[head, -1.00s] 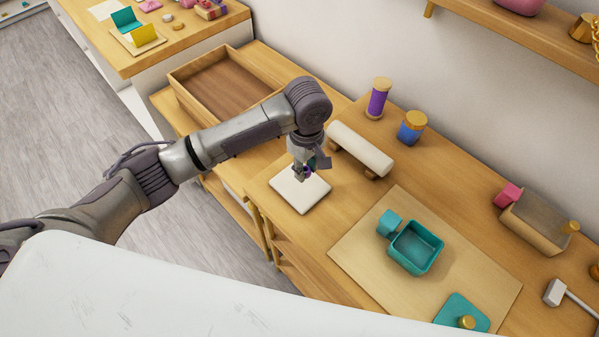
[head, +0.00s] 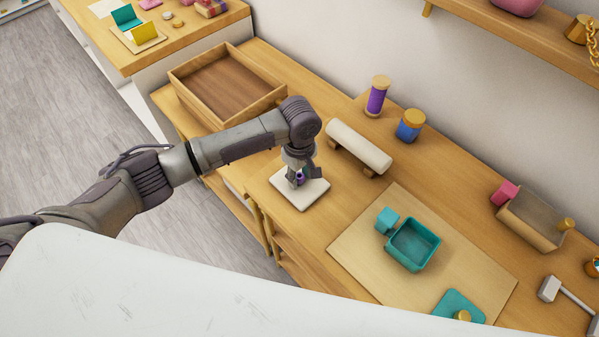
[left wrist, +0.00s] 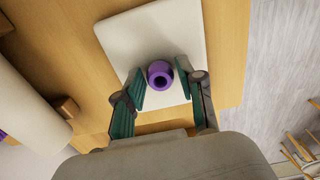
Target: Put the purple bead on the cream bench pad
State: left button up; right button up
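The purple bead (left wrist: 160,75), with a dark hole facing up, is on or just above the cream bench pad (left wrist: 133,42) in the left wrist view. In the head view the bead (head: 300,179) shows small, below my left gripper, over the cream bench pad (head: 301,201). My left gripper (left wrist: 160,72) points down with its two teal-lined fingers spread on either side of the bead. Narrow gaps show between the fingers and the bead. My right gripper is in neither view.
A cream roll on a wooden stand (head: 359,147) stands close behind the pad. A purple spool (head: 377,96) and a blue jar (head: 410,125) are farther back. A teal box (head: 414,245) sits on a tan mat (head: 353,250) to the right. An open wooden tray (head: 225,120) lies left.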

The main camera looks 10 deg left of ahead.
aim_at(299, 176)
pick_arm(q)
jog(key=shift+o, duration=0.7)
jog(key=shift+r, duration=0.15)
notch_tip(299, 176, up, 12)
jog(key=b, duration=0.1)
